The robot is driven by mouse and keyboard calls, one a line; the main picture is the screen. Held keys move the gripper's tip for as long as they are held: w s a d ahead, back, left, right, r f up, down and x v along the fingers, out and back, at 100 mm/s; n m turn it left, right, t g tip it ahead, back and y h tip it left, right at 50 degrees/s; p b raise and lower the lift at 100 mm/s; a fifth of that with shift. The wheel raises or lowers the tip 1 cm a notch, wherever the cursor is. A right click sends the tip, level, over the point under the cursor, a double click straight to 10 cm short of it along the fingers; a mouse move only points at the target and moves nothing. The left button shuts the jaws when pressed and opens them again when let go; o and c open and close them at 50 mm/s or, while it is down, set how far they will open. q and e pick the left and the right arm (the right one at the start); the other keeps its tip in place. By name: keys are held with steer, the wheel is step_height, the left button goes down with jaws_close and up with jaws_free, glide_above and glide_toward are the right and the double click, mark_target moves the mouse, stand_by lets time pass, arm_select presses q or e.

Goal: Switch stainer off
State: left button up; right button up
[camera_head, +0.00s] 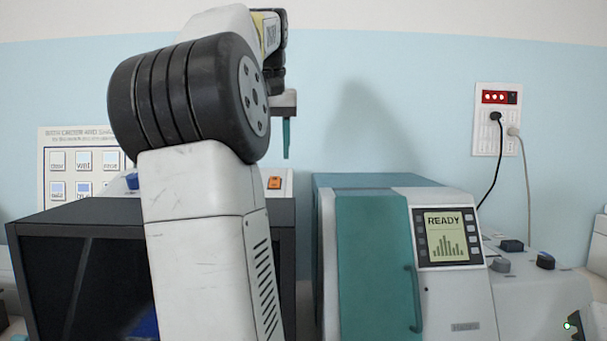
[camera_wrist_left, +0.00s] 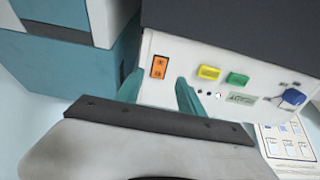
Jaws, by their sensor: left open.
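A dark box-shaped machine (camera_head: 90,217), which seems to be the stainer, stands at the left, partly hidden behind my left arm. Its white top panel (camera_wrist_left: 222,52) carries an orange rocker switch (camera_head: 274,183), seen close in the left wrist view (camera_wrist_left: 159,67). Whether the switch is on or off cannot be told. My left gripper (camera_head: 287,138) is open and empty, above and slightly right of the switch in the head view. In the left wrist view its teal fingertips (camera_wrist_left: 156,88) lie either side of the switch's near end, apparently not touching it. My right gripper is not in view.
The panel also has a yellow button (camera_wrist_left: 208,72), a green button (camera_wrist_left: 237,79) and a blue knob (camera_wrist_left: 292,96). A teal and white machine (camera_head: 372,262) reading READY stands close on the right. A wall socket (camera_head: 490,145) holds two plugs.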

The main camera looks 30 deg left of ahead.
mark_target(274, 184)
arm_select(q)
steer(key=x, duration=0.7)
steer(key=shift+w+f, duration=0.1)
steer(key=shift+f, duration=0.1)
jaws_close()
